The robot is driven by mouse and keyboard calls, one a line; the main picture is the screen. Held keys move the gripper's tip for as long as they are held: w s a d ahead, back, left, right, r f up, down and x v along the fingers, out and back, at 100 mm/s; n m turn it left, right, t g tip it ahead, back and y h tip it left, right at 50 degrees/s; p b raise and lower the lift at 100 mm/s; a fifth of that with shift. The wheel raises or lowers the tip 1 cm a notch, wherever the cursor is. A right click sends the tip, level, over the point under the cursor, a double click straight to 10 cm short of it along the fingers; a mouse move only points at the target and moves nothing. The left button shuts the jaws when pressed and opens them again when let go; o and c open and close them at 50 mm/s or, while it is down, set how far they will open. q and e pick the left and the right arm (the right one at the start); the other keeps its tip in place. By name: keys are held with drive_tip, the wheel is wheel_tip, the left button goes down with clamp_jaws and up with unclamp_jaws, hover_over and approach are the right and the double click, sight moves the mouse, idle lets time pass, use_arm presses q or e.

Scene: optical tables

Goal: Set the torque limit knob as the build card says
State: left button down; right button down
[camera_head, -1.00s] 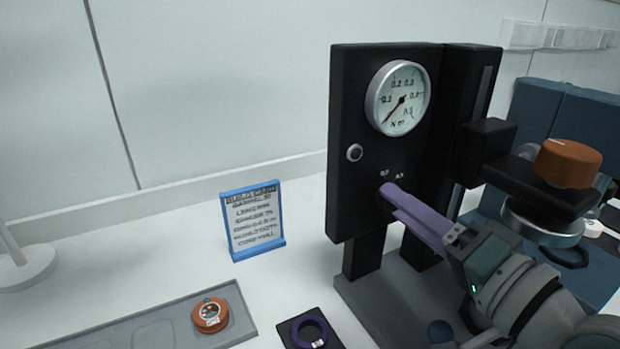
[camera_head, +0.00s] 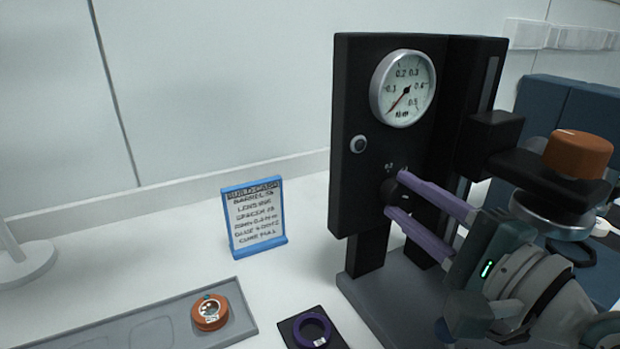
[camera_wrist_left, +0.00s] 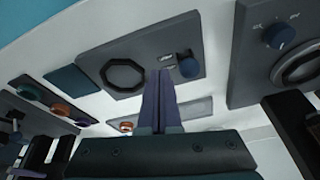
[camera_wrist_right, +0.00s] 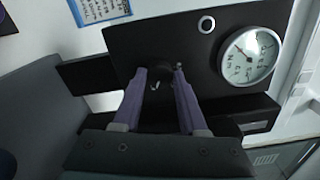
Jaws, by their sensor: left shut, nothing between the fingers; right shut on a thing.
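The torque limit knob (camera_head: 389,191) is a small dark knob low on the front of the black torque stand (camera_head: 350,100), below a round gauge (camera_head: 403,88). The gauge needle points down and left. My right gripper (camera_head: 396,194) is shut on the knob, one purple finger above it and one below. In the right wrist view the knob (camera_wrist_right: 157,72) sits between the fingertips, its pointer too small to read. The blue-framed build card (camera_head: 255,217) stands upright to the left, its lines too blurred to read surely. My left gripper (camera_wrist_left: 160,75) is shut and empty.
A grey tray (camera_head: 110,335) holding an orange ring piece (camera_head: 209,312) lies at the front left. A purple ring (camera_head: 312,330) lies on a dark pad at the front. An orange-topped knob (camera_head: 577,155) sits on the stand's arm at right. White table around the card is clear.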

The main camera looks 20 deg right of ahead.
use_arm(q)
drive_tip(key=shift+a+f, duration=0.1)
drive_tip(key=shift+f, duration=0.05)
use_arm(e)
drive_tip(key=shift+m, duration=0.4)
drive_tip(key=shift+c, duration=2.2)
unclamp_jaws()
use_arm(q)
drive_tip(key=shift+f+b, duration=0.35)
drive_tip(key=shift+b, duration=0.1)
use_arm(e)
drive_tip(key=s, duration=1)
drive_tip(key=shift+d, duration=0.4)
